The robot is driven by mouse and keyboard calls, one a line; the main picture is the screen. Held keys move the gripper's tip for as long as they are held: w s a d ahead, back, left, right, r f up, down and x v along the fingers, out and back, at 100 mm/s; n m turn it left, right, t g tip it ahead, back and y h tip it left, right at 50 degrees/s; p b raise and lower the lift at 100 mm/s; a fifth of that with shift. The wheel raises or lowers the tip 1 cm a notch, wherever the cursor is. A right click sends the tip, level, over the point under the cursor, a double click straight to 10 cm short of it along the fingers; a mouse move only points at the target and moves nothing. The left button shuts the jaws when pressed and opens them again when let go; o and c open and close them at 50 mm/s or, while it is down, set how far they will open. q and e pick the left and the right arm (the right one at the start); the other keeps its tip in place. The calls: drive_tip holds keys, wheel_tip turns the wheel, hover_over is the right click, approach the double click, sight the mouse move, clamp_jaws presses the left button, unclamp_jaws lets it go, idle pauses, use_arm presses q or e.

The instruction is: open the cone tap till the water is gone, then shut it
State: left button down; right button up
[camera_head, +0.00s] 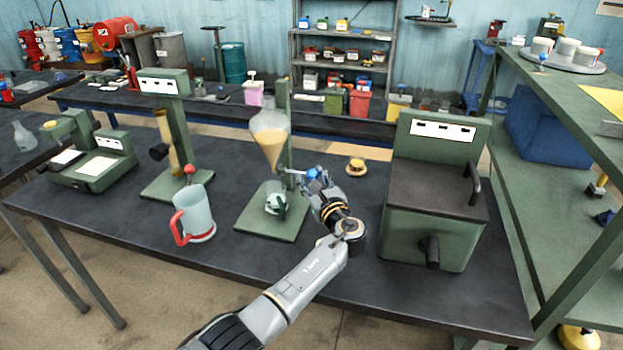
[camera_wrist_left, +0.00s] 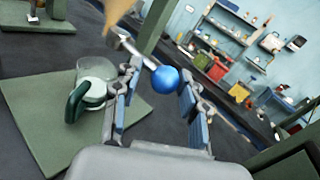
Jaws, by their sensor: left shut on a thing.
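The glass cone (camera_head: 270,135) hangs on a green stand (camera_head: 286,228) and holds amber liquid in its lower part, with a paler layer above. Its tap has a lever ending in a blue ball knob (camera_head: 312,173); the knob also shows in the left wrist view (camera_wrist_left: 165,79). My left gripper (camera_head: 314,180) is shut on the tap knob, its fingers on either side of it. A small glass jug (camera_head: 276,200) with a green handle stands on the stand's base under the cone; it also shows in the left wrist view (camera_wrist_left: 98,90). I cannot tell how full it is.
A pale mug (camera_head: 197,218) with a red handle stands left of the cone stand. A green box machine (camera_head: 430,225) with a dark top is on the right. Another green stand (camera_head: 178,130) is on the left. A brass-coloured round piece (camera_head: 356,166) lies behind my gripper.

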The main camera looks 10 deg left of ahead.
use_arm(q)
drive_tip(key=shift+w+a+r, duration=0.1)
drive_tip(key=shift+w+r, duration=0.2)
drive_tip(key=shift+r, duration=0.45)
drive_tip(key=c, duration=1)
unclamp_jaws()
drive_tip(key=shift+w+f, duration=0.25)
drive_tip(key=shift+w, duration=0.1)
drive_tip(key=shift+w+a+f, duration=0.2)
drive_tip(key=shift+a+f, duration=0.05)
drive_tip(key=shift+s, duration=0.1)
drive_tip(key=shift+s+d, duration=0.1)
drive_tip(key=shift+d, duration=0.2)
drive_tip(key=shift+s+d, duration=0.1)
drive_tip(key=shift+s, duration=0.05)
drive_tip(key=v, duration=1.1)
drive_tip(key=shift+s, duration=0.4)
drive_tip(key=shift+f, duration=0.1)
